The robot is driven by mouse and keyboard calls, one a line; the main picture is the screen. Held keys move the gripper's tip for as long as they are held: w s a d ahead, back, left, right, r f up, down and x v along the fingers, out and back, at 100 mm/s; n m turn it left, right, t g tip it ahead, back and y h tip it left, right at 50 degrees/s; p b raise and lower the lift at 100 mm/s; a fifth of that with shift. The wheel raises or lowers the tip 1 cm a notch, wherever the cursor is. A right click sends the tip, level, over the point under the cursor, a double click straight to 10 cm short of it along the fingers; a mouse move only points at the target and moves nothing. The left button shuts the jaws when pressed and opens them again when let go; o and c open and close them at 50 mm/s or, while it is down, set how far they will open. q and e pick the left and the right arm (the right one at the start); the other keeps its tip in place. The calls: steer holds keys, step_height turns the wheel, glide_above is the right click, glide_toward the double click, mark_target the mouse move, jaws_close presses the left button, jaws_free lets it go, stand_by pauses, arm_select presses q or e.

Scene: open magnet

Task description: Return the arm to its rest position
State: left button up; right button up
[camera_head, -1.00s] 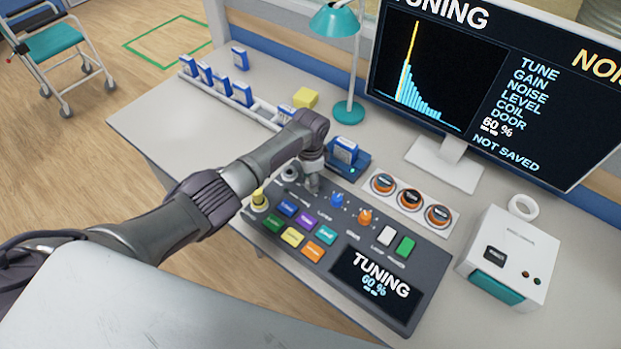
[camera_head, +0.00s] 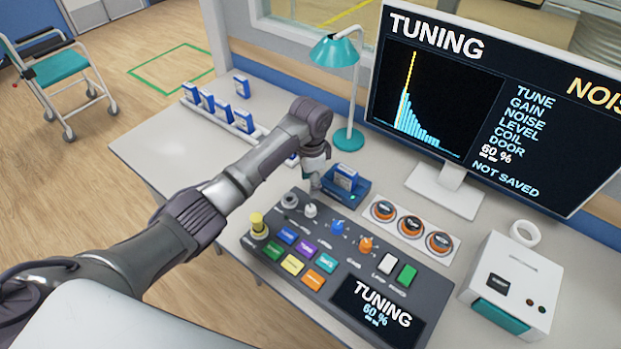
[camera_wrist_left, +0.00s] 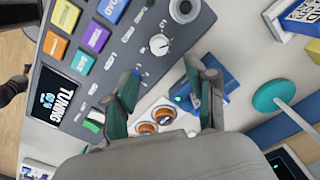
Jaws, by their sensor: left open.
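My left arm (camera_head: 240,175) reaches in from the left over the desk. Its gripper (camera_head: 316,182) points down above the back edge of the control console (camera_head: 300,262), near the white knob (camera_head: 310,210). In the left wrist view the two fingers (camera_wrist_left: 165,85) are spread apart with nothing between them. The white knob (camera_wrist_left: 160,44) lies beyond the fingertips there, clear of both. In the wrist view one finger overlaps the blue dock (camera_wrist_left: 222,100); I cannot tell their separation. My right gripper is not in view.
A teal lamp (camera_head: 348,138) and the blue dock (camera_head: 350,185) stand close by the gripper. Blue boxes (camera_head: 243,121) sit in a rack at the back left. The monitor (camera_head: 430,90) and a white box (camera_head: 512,275) are to the right. The desk's left part is clear.

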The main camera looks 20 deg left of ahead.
arm_select(q)
steer(key=shift+r, duration=0.5)
